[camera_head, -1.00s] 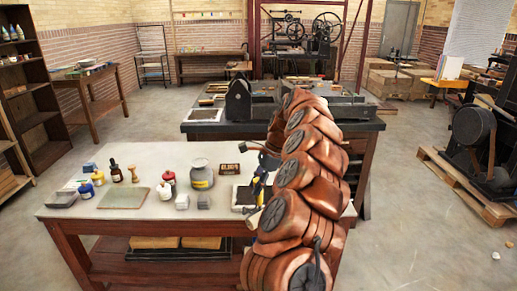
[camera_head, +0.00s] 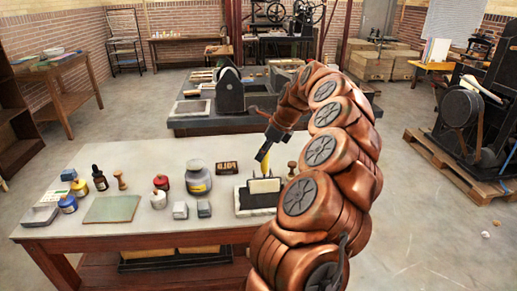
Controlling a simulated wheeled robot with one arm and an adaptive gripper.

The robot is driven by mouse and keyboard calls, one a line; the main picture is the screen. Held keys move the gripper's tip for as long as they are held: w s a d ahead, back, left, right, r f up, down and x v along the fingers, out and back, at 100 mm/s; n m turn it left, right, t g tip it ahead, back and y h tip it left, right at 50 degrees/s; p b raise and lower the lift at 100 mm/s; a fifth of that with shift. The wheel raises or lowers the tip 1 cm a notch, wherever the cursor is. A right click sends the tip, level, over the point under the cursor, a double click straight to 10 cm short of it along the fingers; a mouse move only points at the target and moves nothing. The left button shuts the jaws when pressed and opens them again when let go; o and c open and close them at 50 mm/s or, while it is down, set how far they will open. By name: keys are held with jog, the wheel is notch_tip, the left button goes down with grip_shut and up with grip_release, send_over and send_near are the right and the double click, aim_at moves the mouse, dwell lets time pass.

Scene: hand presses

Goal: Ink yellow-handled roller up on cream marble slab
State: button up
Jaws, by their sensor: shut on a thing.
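The yellow-handled roller (camera_head: 265,185) has a pale cylinder and a yellow handle. My gripper (camera_head: 263,154) is shut on its handle, with the roller hanging below. The roller's cylinder is over the cream marble slab (camera_head: 256,212), which carries a dark ink patch and shows a pale front edge. Whether the cylinder touches the ink, I cannot tell. My arm covers the area just right of the slab.
On the same table (camera_head: 150,233) stand a grey can (camera_head: 198,181), a block with lettering (camera_head: 227,168), small grey blocks (camera_head: 204,209), and several bottles and jars. A green plate (camera_head: 112,209) lies at left. A press (camera_head: 230,97) stands behind.

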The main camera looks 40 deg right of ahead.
aim_at(265, 165)
jog(key=shift+s+d+f, duration=0.1)
jog(key=shift+d+f, duration=0.1)
jog(key=shift+f, duration=0.6)
jog(key=shift+f+b, duration=0.6)
jog(key=shift+f, duration=1.4)
